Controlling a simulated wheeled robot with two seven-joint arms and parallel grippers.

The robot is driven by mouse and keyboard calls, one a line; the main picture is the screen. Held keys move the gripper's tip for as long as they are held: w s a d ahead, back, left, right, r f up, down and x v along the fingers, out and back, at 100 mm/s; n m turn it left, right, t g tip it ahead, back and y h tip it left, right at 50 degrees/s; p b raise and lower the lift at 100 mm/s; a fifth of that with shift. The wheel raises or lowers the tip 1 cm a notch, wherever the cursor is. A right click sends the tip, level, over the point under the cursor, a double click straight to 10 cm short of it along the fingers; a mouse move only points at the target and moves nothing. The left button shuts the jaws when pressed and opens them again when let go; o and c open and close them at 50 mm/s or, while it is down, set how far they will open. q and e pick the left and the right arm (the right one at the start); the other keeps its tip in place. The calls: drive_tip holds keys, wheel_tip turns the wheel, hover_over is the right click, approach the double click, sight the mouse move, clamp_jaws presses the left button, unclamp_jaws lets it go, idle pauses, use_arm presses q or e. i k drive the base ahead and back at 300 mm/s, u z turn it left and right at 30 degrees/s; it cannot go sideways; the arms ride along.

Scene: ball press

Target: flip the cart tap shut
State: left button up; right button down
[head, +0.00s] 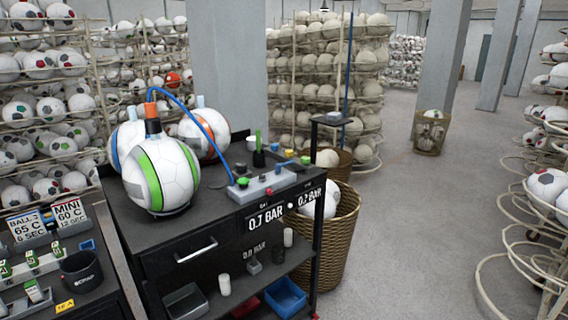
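A dark cart (185,238) with a black top stands left of centre. A grey valve block (262,186) lies near its right front edge, with small green, yellow and blue fittings around it. Which of these is the tap, and whether its lever is open or shut, is too small to tell. A blue hose (205,125) arches from the orange-capped top of a green and white ball (160,175) to the left end of the block. Neither of my grippers shows in the head view.
More balls (205,133) stand behind on the cart. A wicker basket (335,240) holding a ball stands against the cart's right side. A side bench with a black mug (81,271) is at lower left. Ball racks line both sides.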

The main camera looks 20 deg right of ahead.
sight(278, 166)
drive_tip(key=z, duration=0.3)
drive_tip(key=i, duration=0.45)
drive_tip(key=z, duration=0.55)
drive_tip(key=i, duration=1.35)
drive_tip(key=u, duration=0.55)
